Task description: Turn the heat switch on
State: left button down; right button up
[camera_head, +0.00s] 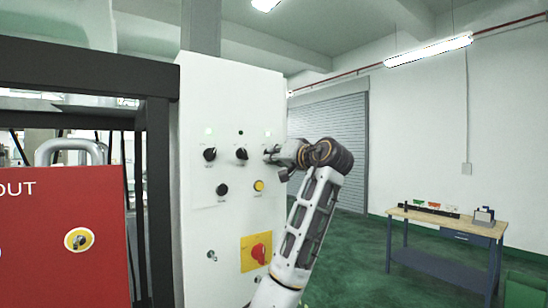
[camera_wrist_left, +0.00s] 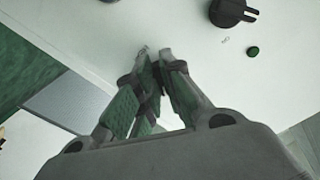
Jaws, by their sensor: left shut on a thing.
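A white control panel (camera_head: 225,95) carries a row of black rotary switches. The left switch (camera_head: 209,154) and the middle switch (camera_head: 241,153) show clearly; their labels are too small to read. My left gripper (camera_head: 268,153) is at the right end of this row, at the panel face. In the left wrist view its fingers (camera_wrist_left: 154,54) are closed together on a small switch, which they mostly hide. A black switch (camera_wrist_left: 231,12) and a green light (camera_wrist_left: 253,51) are apart from the fingers, to their right. My right gripper is not in view.
Below the row are a black knob (camera_head: 222,189), a yellow button (camera_head: 259,185) and a red rotary switch on a yellow plate (camera_head: 247,262). A dark frame (camera_head: 157,200) and red box (camera_head: 60,240) stand left. A workbench (camera_head: 440,222) stands right, with open green floor before it.

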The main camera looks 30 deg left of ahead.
pick_arm(q)
jog(key=shift+r, duration=0.1)
jog(key=c, duration=1.5)
grip_release()
jog(key=shift+c, duration=0.2)
jog(key=v, duration=1.2)
jog(key=shift+d, duration=0.1)
